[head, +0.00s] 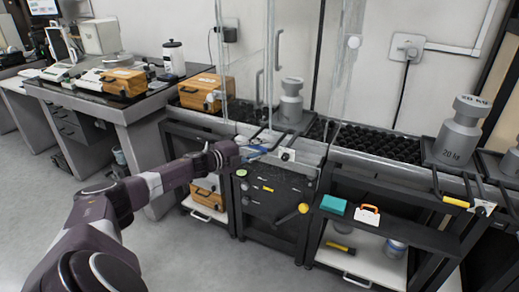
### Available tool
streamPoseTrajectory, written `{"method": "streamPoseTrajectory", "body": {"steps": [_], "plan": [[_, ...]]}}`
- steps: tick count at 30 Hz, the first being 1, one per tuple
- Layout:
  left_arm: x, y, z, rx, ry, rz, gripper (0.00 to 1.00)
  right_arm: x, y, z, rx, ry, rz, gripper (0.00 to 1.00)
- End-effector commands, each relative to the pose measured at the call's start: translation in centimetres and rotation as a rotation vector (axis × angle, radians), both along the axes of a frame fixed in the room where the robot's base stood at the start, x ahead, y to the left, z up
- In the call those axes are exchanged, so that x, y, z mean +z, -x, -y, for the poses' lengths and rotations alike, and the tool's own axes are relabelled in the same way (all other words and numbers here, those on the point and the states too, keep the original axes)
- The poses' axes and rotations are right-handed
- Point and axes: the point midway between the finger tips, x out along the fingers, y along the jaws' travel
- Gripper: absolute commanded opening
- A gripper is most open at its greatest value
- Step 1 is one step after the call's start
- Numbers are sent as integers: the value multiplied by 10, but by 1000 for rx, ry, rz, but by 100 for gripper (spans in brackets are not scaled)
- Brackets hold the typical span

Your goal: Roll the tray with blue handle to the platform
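My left gripper (246,152) is at the front edge of the middle bench, right at a small blue handle (258,149). Whether its fingers are open or closed around the handle is too small to tell. The tray (307,123) that seems to belong to this handle lies behind it and carries a grey metal weight (291,103), upright. Part of the tray is hidden by the weight and glass panels. I cannot tell for certain which surface is the platform; a dark roller track (375,141) lies to the right of the tray. My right gripper is not in view.
A grey 20 kg weight (457,135) stands at the right on a tray with a yellow handle (456,202). Wooden boxes (202,91) sit at the left. The floor at front left is clear.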

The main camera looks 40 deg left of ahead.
Motion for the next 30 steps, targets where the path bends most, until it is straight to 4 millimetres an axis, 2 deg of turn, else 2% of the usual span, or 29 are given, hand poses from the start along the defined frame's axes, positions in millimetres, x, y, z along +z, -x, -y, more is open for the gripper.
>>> {"method": "streamPoseTrajectory", "body": {"steps": [8, 30], "plan": [[0, 8, -2, 2, 0, -1, 27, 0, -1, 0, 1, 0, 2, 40], [11, 76, -10, 2, 2, -4, 27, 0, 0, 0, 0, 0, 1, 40]]}}
